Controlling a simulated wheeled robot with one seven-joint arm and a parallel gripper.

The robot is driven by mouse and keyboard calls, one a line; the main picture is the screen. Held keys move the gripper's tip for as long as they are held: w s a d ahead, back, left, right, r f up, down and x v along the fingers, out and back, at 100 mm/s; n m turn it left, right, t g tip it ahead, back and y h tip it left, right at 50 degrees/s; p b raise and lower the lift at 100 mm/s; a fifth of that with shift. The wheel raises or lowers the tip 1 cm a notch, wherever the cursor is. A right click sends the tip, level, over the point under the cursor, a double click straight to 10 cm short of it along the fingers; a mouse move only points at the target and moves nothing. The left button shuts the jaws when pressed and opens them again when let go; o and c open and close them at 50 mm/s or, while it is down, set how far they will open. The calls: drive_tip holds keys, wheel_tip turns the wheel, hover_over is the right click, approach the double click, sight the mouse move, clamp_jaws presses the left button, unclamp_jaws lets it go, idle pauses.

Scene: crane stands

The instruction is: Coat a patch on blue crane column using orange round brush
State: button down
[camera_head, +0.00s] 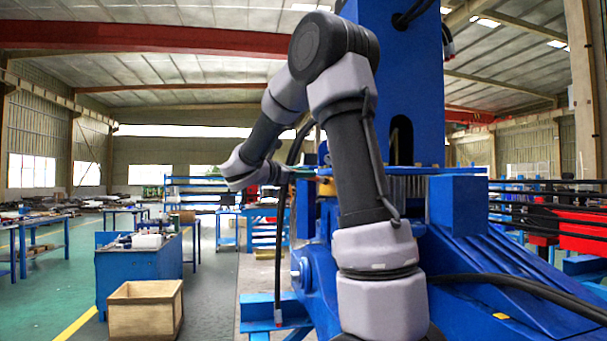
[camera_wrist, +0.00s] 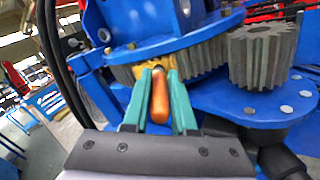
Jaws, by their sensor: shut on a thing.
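The blue crane column (camera_head: 418,100) rises at the centre right of the head view, with a dark arched opening near its foot. In the wrist view, blue crane structure (camera_wrist: 205,12) shows at the top, above a grey gear ring. My gripper (camera_wrist: 160,78) has two green fingers shut on the orange handle of the round brush (camera_wrist: 159,98). The brush's far end points toward the gear ring; I cannot tell whether it touches anything. In the head view my gripper (camera_head: 298,172) is small, left of the column's foot, and the brush cannot be made out.
A toothed pinion (camera_wrist: 262,55) stands right of the gear ring on a blue bolted plate (camera_wrist: 225,98). Dark hoses hang beside the crane. A wooden crate (camera_head: 146,308) and a blue workbench (camera_head: 135,262) stand at the left. Green floor (camera_head: 45,300) is clear at far left.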

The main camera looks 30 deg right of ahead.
drive_tip(key=shift+d, duration=0.55)
drive_tip(key=shift+s, duration=2)
drive_tip(key=shift+w, duration=2.05)
drive_tip(key=shift+a, duration=0.1)
drive_tip(key=shift+w+v, duration=0.2)
drive_tip(key=shift+v, duration=0.75)
drive_tip(key=shift+w+v, duration=0.2)
drive_tip(key=shift+v, duration=0.8)
drive_tip(key=shift+w+v, duration=0.2)
drive_tip(key=shift+v, duration=0.75)
drive_tip(key=shift+a, duration=0.2)
